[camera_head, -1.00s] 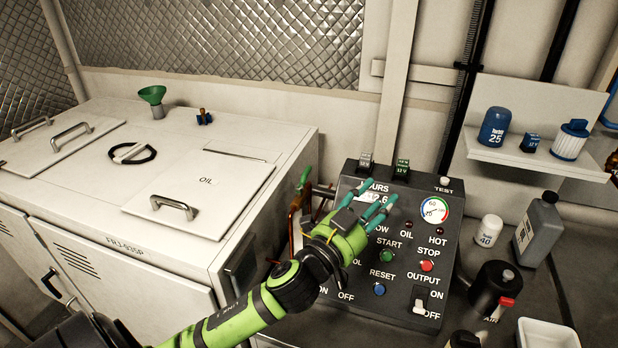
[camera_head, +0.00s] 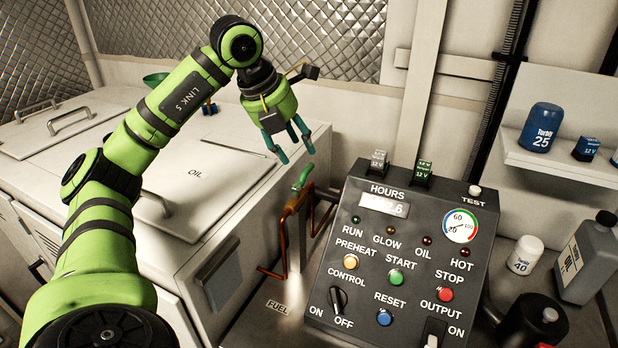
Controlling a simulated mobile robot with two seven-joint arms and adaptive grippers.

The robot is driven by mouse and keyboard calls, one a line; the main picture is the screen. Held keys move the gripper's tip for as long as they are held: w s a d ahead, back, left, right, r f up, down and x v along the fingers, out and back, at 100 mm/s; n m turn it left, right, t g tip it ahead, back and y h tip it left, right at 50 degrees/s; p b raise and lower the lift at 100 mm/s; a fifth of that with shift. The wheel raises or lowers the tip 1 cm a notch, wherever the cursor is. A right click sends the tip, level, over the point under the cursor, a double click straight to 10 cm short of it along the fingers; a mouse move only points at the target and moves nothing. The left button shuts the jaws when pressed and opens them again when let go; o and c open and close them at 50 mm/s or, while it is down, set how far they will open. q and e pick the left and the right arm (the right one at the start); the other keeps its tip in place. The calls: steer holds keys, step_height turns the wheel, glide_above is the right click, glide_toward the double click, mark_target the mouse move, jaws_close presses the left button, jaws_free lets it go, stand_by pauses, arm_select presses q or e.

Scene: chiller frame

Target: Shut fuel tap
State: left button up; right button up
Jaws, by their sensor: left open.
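The fuel tap's green lever (camera_head: 303,177) stands up, leaning a little right, on top of copper piping (camera_head: 284,238) between the white cabinet and the control panel. A FUEL label (camera_head: 277,306) lies on the surface below it. My left gripper (camera_head: 295,153) hangs just above the lever in the picture, open, with its teal fingers pointing down and nothing between them. A gap shows between the fingertips and the lever. The tap's valve body is hard to make out. My right gripper is out of view.
The dark control panel (camera_head: 345,270) with gauge, buttons and switches stands close right of the tap. The white cabinet (camera_head: 290,165) with its OIL lid is on the left. A shelf (camera_head: 560,167) with bottles and a grey jug (camera_head: 590,260) are at the right.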

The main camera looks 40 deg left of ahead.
mark_target(303, 177)
arm_select(q)
steer(key=shift+a+p+x, duration=0.1)
steer(key=shift+p+x, duration=0.15)
steer(key=shift+x, duration=1.45)
steer(key=shift+a+p+x, duration=0.15)
steer(key=shift+p+x, duration=0.05)
steer(key=shift+x, duration=1.5)
steer(key=shift+s+f, duration=0.1)
steer(key=shift+s, duration=0.15)
jaws_close()
